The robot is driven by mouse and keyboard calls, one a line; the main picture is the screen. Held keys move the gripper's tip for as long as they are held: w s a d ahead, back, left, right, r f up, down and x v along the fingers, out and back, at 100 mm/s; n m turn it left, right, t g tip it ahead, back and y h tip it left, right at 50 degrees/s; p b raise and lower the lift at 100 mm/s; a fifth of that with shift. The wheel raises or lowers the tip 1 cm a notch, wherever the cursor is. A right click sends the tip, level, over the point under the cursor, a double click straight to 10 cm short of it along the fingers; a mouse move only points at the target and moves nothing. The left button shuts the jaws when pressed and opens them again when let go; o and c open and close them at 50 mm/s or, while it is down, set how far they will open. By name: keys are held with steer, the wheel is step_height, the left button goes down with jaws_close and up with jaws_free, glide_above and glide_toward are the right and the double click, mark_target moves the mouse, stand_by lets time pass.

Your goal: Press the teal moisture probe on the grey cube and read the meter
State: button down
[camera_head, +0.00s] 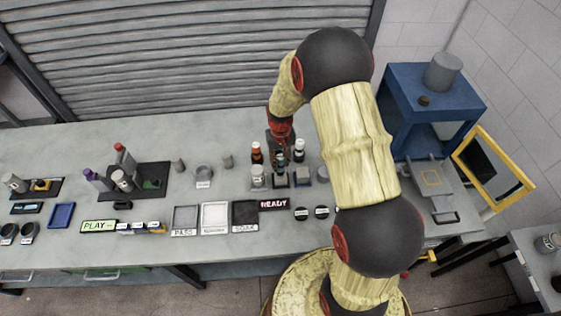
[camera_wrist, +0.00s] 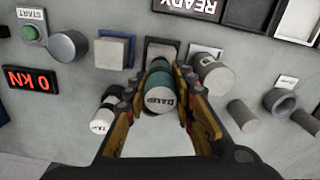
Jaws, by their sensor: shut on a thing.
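My gripper (camera_wrist: 160,102) is shut on the teal moisture probe (camera_wrist: 159,76), a cylinder whose near end reads "DAMP". The probe also shows below my gripper in the head view (camera_head: 280,159). In the wrist view, a grey cube (camera_wrist: 160,45) lies just beyond the probe's far end and is partly hidden by it; I cannot tell whether they touch. A black display reading "READY" (camera_head: 274,205) stands in front of the cubes. It also shows upside down and cut off in the wrist view (camera_wrist: 187,6).
A grey-capped cylinder (camera_wrist: 211,74) and a black-and-white bottle (camera_wrist: 104,113) flank my fingers closely. A "0 kN" display (camera_wrist: 31,78) is farther left. Trays, including a black one (camera_head: 245,213), lie left of the READY display.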

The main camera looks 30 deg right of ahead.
mark_target(281, 156)
steer(key=shift+f+b, duration=0.3)
steer(key=shift+f, duration=0.25)
stand_by(1.4)
steer(key=shift+r+p, duration=2.2)
steer(key=shift+r, duration=1.35)
